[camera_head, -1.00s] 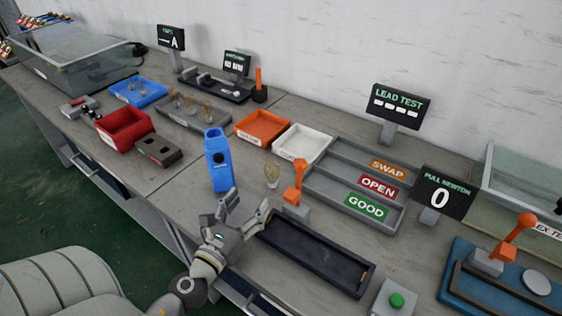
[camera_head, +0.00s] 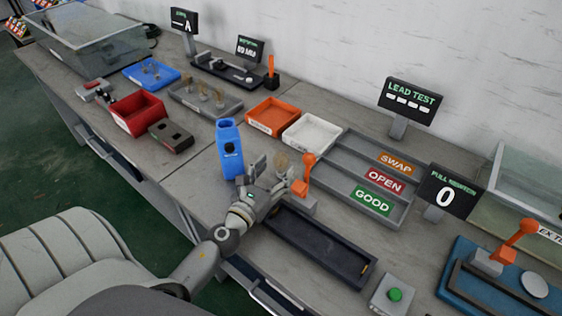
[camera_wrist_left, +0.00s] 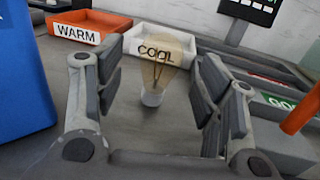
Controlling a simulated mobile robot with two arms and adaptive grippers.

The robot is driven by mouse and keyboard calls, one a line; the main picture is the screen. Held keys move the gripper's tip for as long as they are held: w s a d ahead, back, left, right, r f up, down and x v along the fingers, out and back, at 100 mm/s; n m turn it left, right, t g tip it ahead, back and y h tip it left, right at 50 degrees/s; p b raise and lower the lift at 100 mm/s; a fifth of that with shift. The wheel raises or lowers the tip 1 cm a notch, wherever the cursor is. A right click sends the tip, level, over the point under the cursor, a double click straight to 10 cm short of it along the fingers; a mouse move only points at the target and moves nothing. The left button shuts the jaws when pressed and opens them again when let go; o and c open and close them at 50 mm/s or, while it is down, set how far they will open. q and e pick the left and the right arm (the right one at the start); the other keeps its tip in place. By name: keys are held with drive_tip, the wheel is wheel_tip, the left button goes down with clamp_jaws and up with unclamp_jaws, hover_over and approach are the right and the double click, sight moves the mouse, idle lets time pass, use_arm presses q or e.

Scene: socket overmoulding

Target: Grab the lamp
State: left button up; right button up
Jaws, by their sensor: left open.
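A clear, amber-tinted lamp (camera_head: 282,161) stands upright on the grey table between the blue holder and the orange lever. In the left wrist view the lamp (camera_wrist_left: 156,77) shows between the two fingers, base down, in front of the tray marked COOL. My left gripper (camera_head: 270,170) is open, low over the table at the lamp. In the wrist view the open left gripper (camera_wrist_left: 157,90) has a finger on each side of the lamp, with a gap on both sides. My right gripper is not in view.
The blue holder (camera_head: 231,150) stands close on the left. An orange lever (camera_head: 303,176) is close on the right, with a dark tray (camera_head: 318,245) in front. White COOL tray (camera_head: 313,135) and orange WARM tray (camera_head: 271,117) are behind. Several lamps stand in a grey rack (camera_head: 178,96).

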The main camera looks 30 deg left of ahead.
sight(277, 167)
use_arm(q)
drive_tip(key=shift+w+a+p, duration=0.2)
drive_tip(key=shift+w+p, duration=0.15)
drive_tip(key=shift+w, duration=1.5)
drive_tip(key=shift+c, duration=0.2)
drive_tip(key=c, duration=1)
